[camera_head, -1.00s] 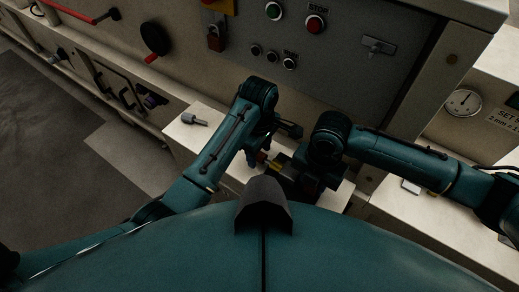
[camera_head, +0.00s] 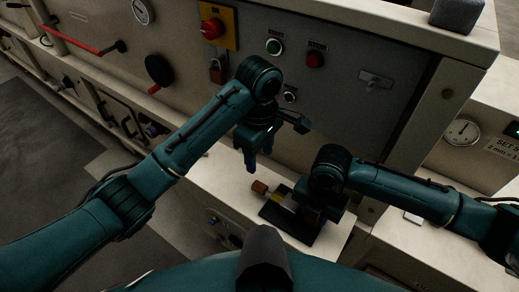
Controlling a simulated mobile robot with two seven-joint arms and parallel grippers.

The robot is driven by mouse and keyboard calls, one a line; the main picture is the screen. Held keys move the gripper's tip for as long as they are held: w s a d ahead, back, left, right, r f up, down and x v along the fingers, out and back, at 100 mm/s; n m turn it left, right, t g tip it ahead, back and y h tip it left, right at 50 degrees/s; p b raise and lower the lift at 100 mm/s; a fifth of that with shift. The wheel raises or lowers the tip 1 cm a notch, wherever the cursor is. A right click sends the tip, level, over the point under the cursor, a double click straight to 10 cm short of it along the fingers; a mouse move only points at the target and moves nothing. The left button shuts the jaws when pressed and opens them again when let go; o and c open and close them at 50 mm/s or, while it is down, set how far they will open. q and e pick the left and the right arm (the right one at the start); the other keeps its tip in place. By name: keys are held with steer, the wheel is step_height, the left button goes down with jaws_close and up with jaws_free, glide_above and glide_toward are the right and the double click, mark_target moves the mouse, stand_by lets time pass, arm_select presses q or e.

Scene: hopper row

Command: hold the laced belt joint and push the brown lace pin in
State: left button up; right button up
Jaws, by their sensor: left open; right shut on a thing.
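The brown lace pin (camera_head: 259,187) shows as a small brown block at the left end of the work on the pale ledge. Beside it are a yellow piece and the laced belt joint (camera_head: 285,201), mostly covered by my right gripper. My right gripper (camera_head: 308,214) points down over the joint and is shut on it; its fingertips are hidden. My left gripper (camera_head: 257,163) is open and empty, above and apart from the brown pin. How deep the pin sits I cannot tell.
A dark plate (camera_head: 271,213) lies under the joint on the pale ledge (camera_head: 236,184). Behind stands a control panel with a green button (camera_head: 274,46), a red stop button (camera_head: 315,59) and a padlock (camera_head: 218,70). The ledge left of the pin is clear.

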stand_by(0.4)
steer(key=o, duration=1)
steer(key=shift+o, duration=0.2)
